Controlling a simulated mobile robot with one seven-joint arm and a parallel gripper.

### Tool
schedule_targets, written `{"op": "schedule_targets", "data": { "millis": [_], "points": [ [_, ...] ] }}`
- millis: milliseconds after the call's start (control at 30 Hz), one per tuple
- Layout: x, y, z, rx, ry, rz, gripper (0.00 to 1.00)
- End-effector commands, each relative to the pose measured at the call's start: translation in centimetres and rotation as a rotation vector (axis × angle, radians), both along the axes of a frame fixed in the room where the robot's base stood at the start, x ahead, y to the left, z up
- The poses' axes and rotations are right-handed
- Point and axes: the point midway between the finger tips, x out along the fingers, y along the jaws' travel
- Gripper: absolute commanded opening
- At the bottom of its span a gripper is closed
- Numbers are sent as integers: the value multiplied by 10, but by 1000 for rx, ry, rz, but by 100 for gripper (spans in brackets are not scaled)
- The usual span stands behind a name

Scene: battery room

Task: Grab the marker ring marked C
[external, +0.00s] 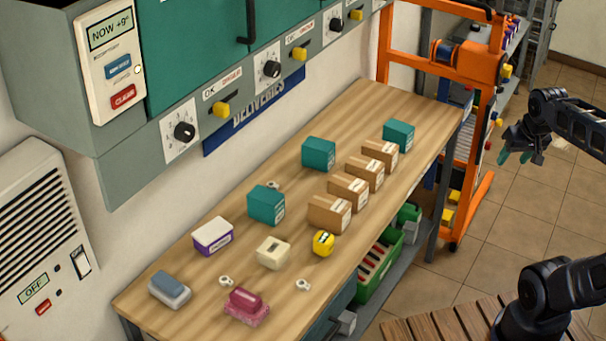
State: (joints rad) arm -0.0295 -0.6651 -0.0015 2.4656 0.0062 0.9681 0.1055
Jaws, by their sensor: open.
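Three small whitish ring-like pieces lie on the wooden workbench (375,113). One ring (226,281) is near the front left, one ring (303,285) is near the front edge, and one ring (272,184) is partly hidden behind a teal box (266,204). They are too small to read any letter, so I cannot tell which is marked C. My gripper (515,156), with teal fingertips, is open and empty. It hangs in the air to the right of the bench, well away from the rings.
On the bench are several cardboard boxes (329,213), a yellow round item (323,243), a cream block (273,253), a purple-white box (213,236), a pink block (246,306) and a blue-grey block (169,290). A control cabinet overhangs the back. An orange frame (466,150) stands at the far end.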

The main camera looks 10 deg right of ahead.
Motion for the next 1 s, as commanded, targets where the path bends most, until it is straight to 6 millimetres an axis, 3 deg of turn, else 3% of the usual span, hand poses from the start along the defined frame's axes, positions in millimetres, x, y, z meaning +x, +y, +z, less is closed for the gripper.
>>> {"op": "schedule_targets", "data": {
  "millis": [200,467,767,1000],
  "points": [
    [57,17,19,64,56,-110,52],
    [126,44,30,127,118,-253,52],
    [207,85,25,176,189,-424,52],
    [269,126,7,200,244,-564,52]
  ]
}}
